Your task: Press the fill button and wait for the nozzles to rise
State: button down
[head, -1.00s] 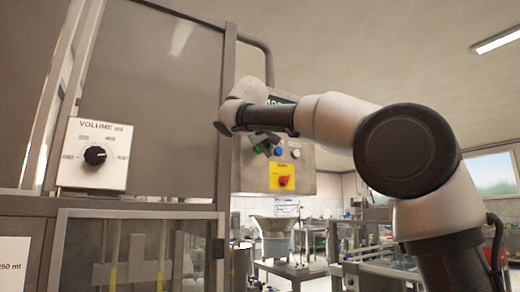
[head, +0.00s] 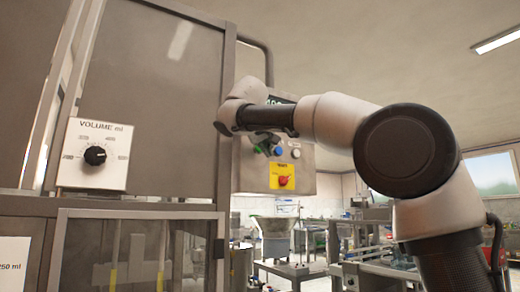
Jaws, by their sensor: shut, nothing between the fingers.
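The control panel (head: 245,175) hangs beside the machine cabinet, partly hidden behind my arm. On it show a blue button (head: 279,151), a white button (head: 295,153), and a red knob (head: 283,180) on a yellow plate. A green button (head: 259,149) shows just left of the blue one, partly covered by my gripper (head: 266,146). My gripper is shut and empty, in front of the panel at the button row; whether it touches a button I cannot tell. The button labels are too small to read. The nozzles cannot be made out.
The cabinet carries a volume dial (head: 95,156) on a white plate at left. Below is a clear-windowed compartment (head: 140,213). A feeder bowl (head: 273,224) and benches stand behind at right. A dark pipe (head: 262,50) curves above the panel.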

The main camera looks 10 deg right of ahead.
jog(key=shift+w, duration=0.1)
jog(key=shift+w+a, duration=0.1)
jog(key=shift+w, duration=0.15)
jog(key=shift+w+a, duration=0.15)
jog(key=shift+w, duration=0.3)
dwell(0.6)
dwell(0.4)
jog(key=shift+s+d, duration=0.25)
jog(key=shift+s, duration=0.6)
jog(key=shift+s+d, duration=0.25)
jog(key=shift+s, duration=0.55)
jog(key=shift+s+d, duration=0.3)
jog(key=shift+s, duration=0.5)
jog(key=shift+s+d, duration=0.25)
jog(key=shift+s, duration=0.55)
